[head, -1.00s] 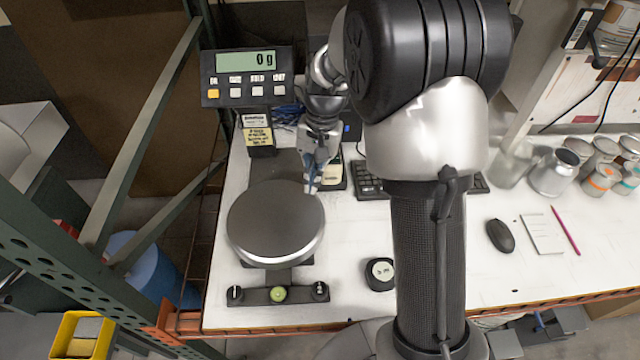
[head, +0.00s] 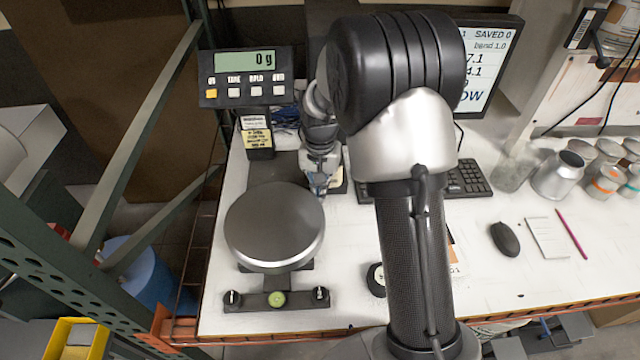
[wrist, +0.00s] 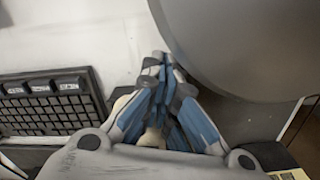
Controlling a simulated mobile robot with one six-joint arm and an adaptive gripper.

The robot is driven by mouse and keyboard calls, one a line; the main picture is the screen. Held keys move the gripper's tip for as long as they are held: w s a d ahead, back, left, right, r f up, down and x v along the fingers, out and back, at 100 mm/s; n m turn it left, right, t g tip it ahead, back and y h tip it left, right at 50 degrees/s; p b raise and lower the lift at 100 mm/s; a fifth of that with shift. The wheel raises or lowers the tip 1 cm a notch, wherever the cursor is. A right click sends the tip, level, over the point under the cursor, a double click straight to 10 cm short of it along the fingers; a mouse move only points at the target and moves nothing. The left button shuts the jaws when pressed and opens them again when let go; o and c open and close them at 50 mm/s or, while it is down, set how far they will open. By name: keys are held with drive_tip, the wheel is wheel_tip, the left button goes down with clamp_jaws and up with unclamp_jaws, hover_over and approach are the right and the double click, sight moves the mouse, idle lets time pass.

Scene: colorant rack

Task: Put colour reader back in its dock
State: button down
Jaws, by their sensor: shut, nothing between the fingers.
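My gripper (head: 318,190) is shut and empty, pointing down just behind the scale's round pan; its closed fingers also show in the wrist view (wrist: 165,65). Right behind it, a dark item with a pale label (head: 340,183) stands on the table, mostly hidden by my gripper. Something cream (wrist: 152,139) shows between the fingers in the wrist view. I cannot tell whether this is the colour reader or its dock. A small dark round puck with a pale label (head: 377,280) lies right of the scale, partly covered by my arm.
The scale pan (head: 274,225) is empty and its display (head: 245,60) reads 0 g. A keyboard (head: 467,180), mouse (head: 505,238), notepad (head: 547,238) and several cans (head: 560,175) are to the right.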

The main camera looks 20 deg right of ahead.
idle(0.3)
drive_tip(key=shift+w+d+r+p, duration=0.1)
drive_tip(key=shift+w+d+p, duration=0.35)
drive_tip(key=shift+w, duration=0.1)
drive_tip(key=shift+w+d+f, duration=0.15)
drive_tip(key=shift+w+f, duration=0.05)
drive_tip(key=shift+w, duration=0.1)
drive_tip(key=shift+s+r, duration=0.15)
drive_tip(key=shift+s, duration=0.05)
drive_tip(key=shift+w+r+p, duration=0.1)
drive_tip(key=shift+r+p, duration=0.2)
drive_tip(key=shift+r, duration=0.05)
wheel_tip(320, 180, up, 9)
drive_tip(key=p, duration=0.6)
drive_tip(key=shift+p, duration=0.35)
drive_tip(key=shift+r, duration=0.1)
